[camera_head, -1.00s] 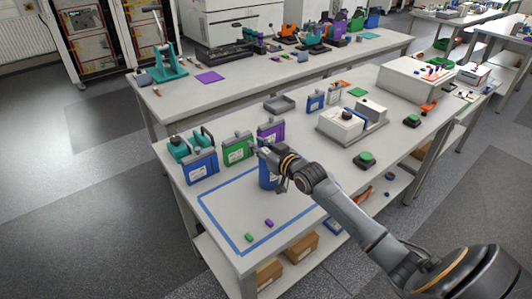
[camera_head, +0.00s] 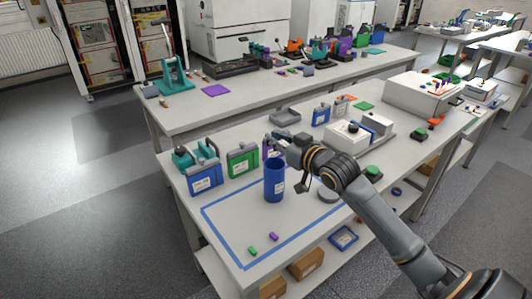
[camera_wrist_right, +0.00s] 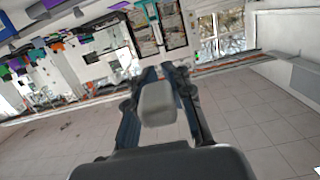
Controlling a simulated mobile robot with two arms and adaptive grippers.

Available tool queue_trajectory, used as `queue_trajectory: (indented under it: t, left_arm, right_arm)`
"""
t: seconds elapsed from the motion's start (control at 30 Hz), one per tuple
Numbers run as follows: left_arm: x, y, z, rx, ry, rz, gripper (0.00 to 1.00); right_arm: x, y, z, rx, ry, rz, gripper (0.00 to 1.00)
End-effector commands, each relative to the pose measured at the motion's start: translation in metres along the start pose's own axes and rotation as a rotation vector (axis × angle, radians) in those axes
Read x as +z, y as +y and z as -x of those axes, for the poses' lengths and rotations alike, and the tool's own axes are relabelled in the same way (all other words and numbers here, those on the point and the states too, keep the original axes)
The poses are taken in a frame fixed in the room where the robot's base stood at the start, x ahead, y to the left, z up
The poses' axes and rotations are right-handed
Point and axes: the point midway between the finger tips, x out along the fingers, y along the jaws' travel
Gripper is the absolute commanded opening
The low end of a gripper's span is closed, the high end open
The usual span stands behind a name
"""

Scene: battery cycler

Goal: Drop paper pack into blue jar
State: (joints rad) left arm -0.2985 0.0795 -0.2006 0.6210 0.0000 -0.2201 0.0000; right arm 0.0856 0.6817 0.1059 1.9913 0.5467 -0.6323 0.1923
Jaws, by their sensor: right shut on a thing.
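The blue jar (camera_head: 274,184) stands upright on the front table, inside the far part of a blue tape outline, with a white label on its side. My right gripper (camera_head: 277,142) is above and just behind the jar's rim in the head view, apart from it. In the right wrist view it is shut on a pale grey, rounded block (camera_wrist_right: 158,103), which looks like the paper pack. The pack is too small to make out clearly in the head view. My left gripper is not in view.
Blue (camera_head: 205,178) and green (camera_head: 243,162) packs stand left of the jar, and a purple one (camera_head: 267,151) is partly hidden behind it. A grey disc (camera_head: 329,194) lies to its right. Small green (camera_head: 252,250) and purple (camera_head: 273,236) pieces lie in front; the table between is clear.

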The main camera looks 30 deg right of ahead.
Motion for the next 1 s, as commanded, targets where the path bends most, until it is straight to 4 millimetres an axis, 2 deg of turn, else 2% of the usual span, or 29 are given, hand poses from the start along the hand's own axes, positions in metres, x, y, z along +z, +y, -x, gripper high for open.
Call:
queue_trajectory:
  t: [0.03, 0.2, 0.4, 0.57, 0.87, 1.0]
  left_arm:
    - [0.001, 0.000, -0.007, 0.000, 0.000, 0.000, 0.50]
    - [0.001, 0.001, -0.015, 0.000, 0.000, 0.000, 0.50]
    - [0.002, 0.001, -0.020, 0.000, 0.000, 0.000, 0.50]
    - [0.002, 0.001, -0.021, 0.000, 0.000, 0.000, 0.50]
    - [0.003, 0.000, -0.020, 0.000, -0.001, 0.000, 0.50]
    - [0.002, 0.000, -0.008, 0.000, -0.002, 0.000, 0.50]
  right_arm:
    - [0.001, 0.000, 0.015, -0.001, -0.002, 0.005, 0.03]
    - [-0.011, 0.000, 0.056, 0.000, -0.003, 0.002, 0.03]
    - [-0.020, 0.000, 0.084, 0.000, -0.002, -0.001, 0.03]
    - [-0.023, 0.000, 0.092, 0.000, -0.002, -0.001, 0.02]
    - [-0.024, 0.000, 0.093, -0.001, -0.001, -0.002, 0.02]
    - [-0.030, 0.006, 0.086, 0.004, 0.000, -0.011, 0.02]
